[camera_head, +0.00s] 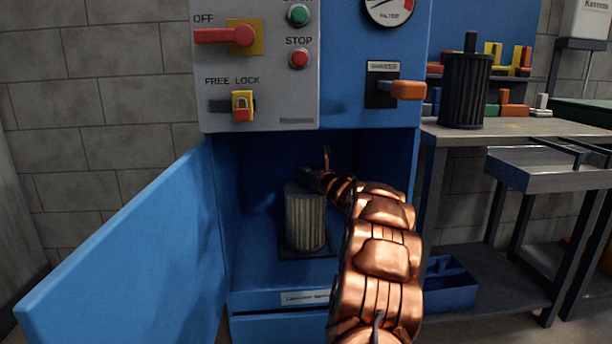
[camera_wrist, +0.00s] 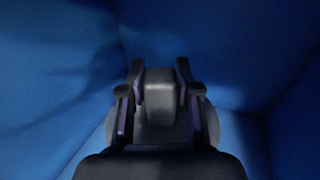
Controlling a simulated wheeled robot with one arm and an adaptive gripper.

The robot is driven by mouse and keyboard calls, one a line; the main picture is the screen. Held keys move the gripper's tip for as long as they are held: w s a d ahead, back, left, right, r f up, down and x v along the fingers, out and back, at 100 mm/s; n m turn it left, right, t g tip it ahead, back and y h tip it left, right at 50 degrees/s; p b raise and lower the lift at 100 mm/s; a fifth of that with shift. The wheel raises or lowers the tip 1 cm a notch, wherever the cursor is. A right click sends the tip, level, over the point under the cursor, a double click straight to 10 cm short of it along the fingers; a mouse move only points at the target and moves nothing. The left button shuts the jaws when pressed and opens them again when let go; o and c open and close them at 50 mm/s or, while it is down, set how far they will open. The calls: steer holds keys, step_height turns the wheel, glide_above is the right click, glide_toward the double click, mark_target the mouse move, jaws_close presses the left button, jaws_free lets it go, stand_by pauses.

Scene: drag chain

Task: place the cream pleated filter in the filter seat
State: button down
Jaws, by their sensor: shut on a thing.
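The cream pleated filter (camera_head: 305,220) stands upright inside the open blue cabinet, at or just above a dark square plate (camera_head: 287,252) on the cabinet floor, which looks like the filter seat. I cannot tell whether its base touches the plate. My gripper (camera_head: 312,180) reaches in from the right at the filter's top. In the wrist view my gripper (camera_wrist: 160,80) has its fingers on both sides of a grey block (camera_wrist: 160,103), which looks like the filter's top grip. My gripper is shut on it. The filter's pleats and the seat are mostly hidden in the wrist view.
The blue door (camera_head: 130,250) stands open at the left. A dark pleated filter (camera_head: 465,90) stands on the right bench (camera_head: 520,130). A blue bin (camera_head: 450,285) sits below.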

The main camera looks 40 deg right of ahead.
steer(key=shift+f, duration=0.15)
steer(key=c, duration=0.8)
jaws_free()
steer(key=shift+r, duration=0.25)
steer(key=p+v, duration=0.1)
steer(key=v, duration=1.1)
steer(key=shift+f, duration=0.1)
